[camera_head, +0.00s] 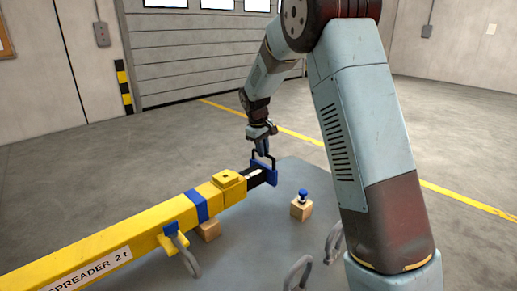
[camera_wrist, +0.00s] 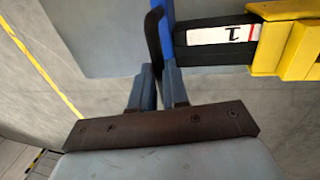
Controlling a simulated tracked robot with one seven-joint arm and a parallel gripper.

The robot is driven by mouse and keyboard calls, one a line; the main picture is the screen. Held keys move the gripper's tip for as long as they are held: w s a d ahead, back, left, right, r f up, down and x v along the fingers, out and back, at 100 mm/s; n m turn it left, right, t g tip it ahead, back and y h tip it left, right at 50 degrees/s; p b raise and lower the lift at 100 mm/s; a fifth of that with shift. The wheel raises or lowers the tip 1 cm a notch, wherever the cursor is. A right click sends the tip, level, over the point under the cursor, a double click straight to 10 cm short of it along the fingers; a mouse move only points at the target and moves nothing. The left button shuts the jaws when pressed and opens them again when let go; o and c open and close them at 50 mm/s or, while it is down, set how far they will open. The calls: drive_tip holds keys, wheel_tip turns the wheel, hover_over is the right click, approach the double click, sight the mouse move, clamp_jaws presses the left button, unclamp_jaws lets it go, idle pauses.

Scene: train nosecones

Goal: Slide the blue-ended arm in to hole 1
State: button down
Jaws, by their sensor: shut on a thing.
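The yellow spreader beam (camera_head: 120,240), lettered "SPREADER 2 t", runs from the lower left to the middle. A black inner arm (camera_head: 254,179) sticks out a short way from its right end and carries a blue end plate (camera_head: 265,174) with a dark loop handle. My gripper (camera_head: 262,152) is above the plate, shut on the handle. In the wrist view, my gripper's fingers (camera_wrist: 157,80) are on either side of the dark handle (camera_wrist: 153,40), beside the blue end (camera_wrist: 166,38). The black arm (camera_wrist: 215,52) has a white label with "1" and a red line, just outside the yellow sleeve (camera_wrist: 285,45). Hole 1 itself is not clearly visible.
A blue-topped pin (camera_head: 303,194) stands on a wooden block (camera_head: 301,209) right of the beam's end. Grey shackles (camera_head: 298,272) lie at the front of the grey table (camera_head: 255,225). Another shackle (camera_head: 188,256) hangs at the beam. Table right of the beam is mostly free.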

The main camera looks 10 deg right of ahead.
drive_tip(key=shift+s+a, duration=0.25)
drive_tip(key=shift+a, duration=0.2)
drive_tip(key=c, duration=1.1)
unclamp_jaws()
drive_tip(key=shift+r, duration=0.1)
drive_tip(key=r, duration=0.4)
drive_tip(key=s+a+r, duration=0.1)
drive_tip(key=r, duration=0.3)
drive_tip(key=a+r, duration=0.1)
drive_tip(key=r, duration=0.4)
drive_tip(key=shift+s+a+r, duration=0.1)
drive_tip(key=shift+s, duration=0.15)
